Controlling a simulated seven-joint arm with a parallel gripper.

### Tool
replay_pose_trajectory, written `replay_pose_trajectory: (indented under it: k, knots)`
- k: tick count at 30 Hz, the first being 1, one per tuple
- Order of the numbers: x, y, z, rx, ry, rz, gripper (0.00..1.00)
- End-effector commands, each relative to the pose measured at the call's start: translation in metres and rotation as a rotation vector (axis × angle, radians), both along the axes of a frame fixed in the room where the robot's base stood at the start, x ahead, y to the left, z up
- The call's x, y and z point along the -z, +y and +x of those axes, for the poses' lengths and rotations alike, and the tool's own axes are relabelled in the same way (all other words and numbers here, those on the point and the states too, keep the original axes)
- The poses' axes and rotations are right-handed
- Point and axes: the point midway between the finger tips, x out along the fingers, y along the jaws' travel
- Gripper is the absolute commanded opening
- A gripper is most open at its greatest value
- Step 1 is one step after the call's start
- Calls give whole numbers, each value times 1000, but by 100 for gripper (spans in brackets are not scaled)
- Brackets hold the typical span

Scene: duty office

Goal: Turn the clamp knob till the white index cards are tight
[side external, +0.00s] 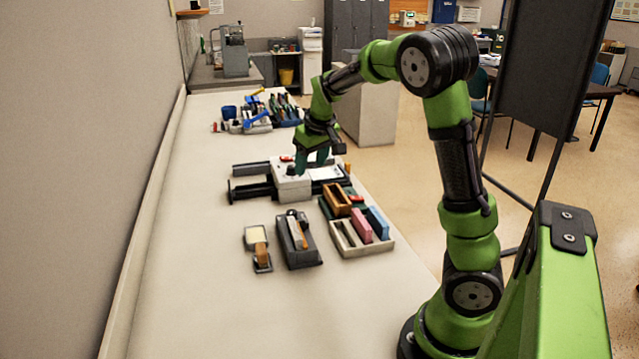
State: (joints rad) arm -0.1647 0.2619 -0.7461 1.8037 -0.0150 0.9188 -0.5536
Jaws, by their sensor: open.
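A pale clamp block (291,188) with dark rails stands on the bench. A small dark knob (291,169) appears on its top. White cards (326,173) seem to lie flat at the block's right side; I cannot tell how tightly they are held. My gripper (312,162) points down over the block, just right of the knob, with its teal fingers apart. I cannot tell whether a finger touches the knob. The arm and fingers hide part of the block's far side.
In front are a sectioned tray (362,249) with coloured blocks, a dark holder (298,252) and a small brush-like tool (260,250). Several tools and a blue cup (229,112) stand farther back. The left of the bench (185,270) is clear, beside the wall.

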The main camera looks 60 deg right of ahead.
Motion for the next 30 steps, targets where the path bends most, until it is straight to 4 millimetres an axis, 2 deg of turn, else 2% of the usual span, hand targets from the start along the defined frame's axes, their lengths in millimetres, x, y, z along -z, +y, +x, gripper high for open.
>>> replay_pose_trajectory:
  k: [1,3,6,9,12,17,23,30]
  knots:
    - [0,-12,10,15,36,-11,57]
    - [0,-22,22,25,92,-3,57]
    - [1,-28,39,35,174,37,57]
    - [-1,-23,52,39,238,94,57]
    - [-9,-11,61,32,274,145,57]
    - [-19,5,61,29,299,194,57]
    - [2,7,59,28,308,205,57]
    - [53,8,59,27,307,204,57]
